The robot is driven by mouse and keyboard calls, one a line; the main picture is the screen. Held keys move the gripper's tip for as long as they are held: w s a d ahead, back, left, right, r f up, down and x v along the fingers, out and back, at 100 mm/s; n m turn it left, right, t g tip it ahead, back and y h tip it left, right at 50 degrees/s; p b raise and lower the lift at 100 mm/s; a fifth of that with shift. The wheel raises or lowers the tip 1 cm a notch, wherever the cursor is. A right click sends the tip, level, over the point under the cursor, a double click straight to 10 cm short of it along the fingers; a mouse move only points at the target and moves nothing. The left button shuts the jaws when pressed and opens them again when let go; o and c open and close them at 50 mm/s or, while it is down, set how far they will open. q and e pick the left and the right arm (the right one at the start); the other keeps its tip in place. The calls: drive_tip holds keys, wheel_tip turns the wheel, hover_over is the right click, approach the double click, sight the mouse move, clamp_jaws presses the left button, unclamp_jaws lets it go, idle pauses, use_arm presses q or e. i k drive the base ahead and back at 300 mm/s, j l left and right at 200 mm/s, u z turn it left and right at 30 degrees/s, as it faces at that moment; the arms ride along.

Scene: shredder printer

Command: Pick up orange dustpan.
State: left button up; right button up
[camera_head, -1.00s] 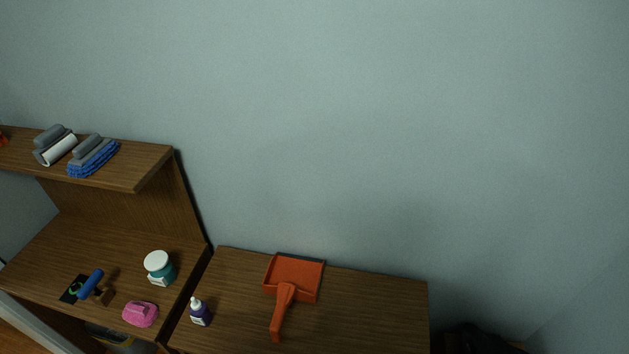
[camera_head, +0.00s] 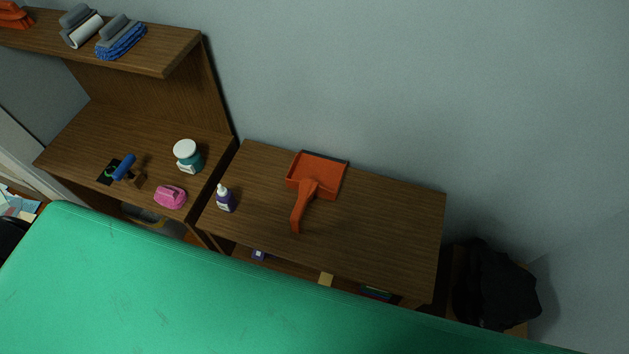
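The orange dustpan (camera_head: 318,172) lies on the wooden table (camera_head: 390,225) against the wall, in the middle of the head view. Its pan is toward the wall and its handle points toward me, down and slightly left. Nothing touches it. Neither of my grippers shows in the head view.
A purple bottle (camera_head: 225,199) stands left of the dustpan. The shelf unit (camera_head: 75,137) further left holds a teal jar (camera_head: 188,157), a pink item (camera_head: 170,196) and a blue-handled tool (camera_head: 124,167). A large green surface (camera_head: 200,290) fills the foreground. A black bag (camera_head: 490,285) sits at right.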

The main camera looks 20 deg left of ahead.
sight(309, 173)
drive_tip(key=k+l+u, duration=0.15)
drive_tip(key=u, duration=0.2)
drive_tip(key=k+l+u, duration=0.1)
drive_tip(key=u, duration=0.25)
drive_tip(key=k, duration=0.05)
